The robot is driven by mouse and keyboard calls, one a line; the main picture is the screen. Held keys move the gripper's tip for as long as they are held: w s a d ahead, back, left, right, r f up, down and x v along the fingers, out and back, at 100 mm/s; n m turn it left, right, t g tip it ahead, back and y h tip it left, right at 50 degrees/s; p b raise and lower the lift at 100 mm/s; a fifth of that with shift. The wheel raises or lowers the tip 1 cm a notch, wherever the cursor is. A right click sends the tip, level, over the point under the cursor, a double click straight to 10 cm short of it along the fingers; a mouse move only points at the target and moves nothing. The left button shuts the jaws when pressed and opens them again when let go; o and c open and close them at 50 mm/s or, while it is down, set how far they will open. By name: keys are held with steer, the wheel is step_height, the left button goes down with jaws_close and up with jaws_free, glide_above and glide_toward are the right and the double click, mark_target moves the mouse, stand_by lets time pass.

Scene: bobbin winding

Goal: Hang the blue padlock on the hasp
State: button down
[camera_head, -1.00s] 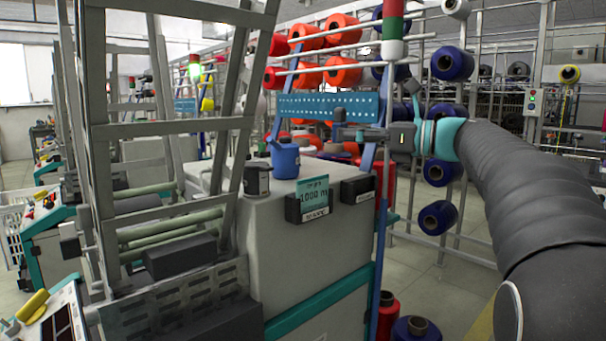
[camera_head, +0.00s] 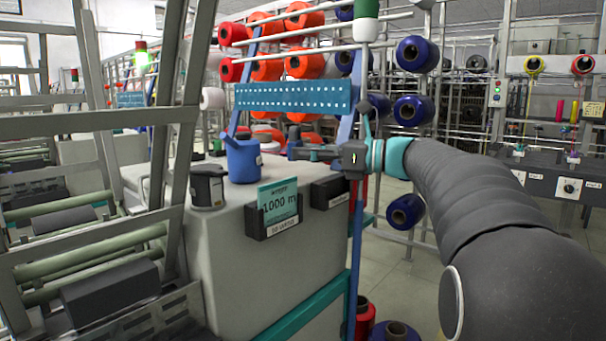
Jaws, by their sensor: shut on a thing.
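My gripper (camera_head: 298,153) is at the end of my dark arm, which reaches in from the right. It is seen side-on and small, pointing left, above the back edge of the pale machine cabinet (camera_head: 300,262) in the picture. It is shut on a small blue thing (camera_head: 293,139) at its fingertips, which looks like the blue padlock. Its shackle and exact pose are too small to make out. I cannot pick out a hasp in this view.
A blue can with a spout (camera_head: 244,162) and a dark cup (camera_head: 207,187) stand on the cabinet top. A "1000 m" card (camera_head: 279,205) sits in a black holder on the cabinet. A blue perforated panel (camera_head: 293,97) and yarn cones are behind. Metal frames (camera_head: 170,110) stand at left.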

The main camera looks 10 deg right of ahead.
mark_target(308, 180)
steer(key=shift+a+f+b, duration=0.1)
steer(key=shift+f+b, duration=0.2)
steer(key=shift+f, duration=1.6)
steer(key=shift+f, duration=0.2)
steer(key=c, duration=0.6)
jaws_free()
steer(key=shift+r, duration=0.25)
steer(key=v, duration=1.2)
steer(key=shift+f, duration=0.1)
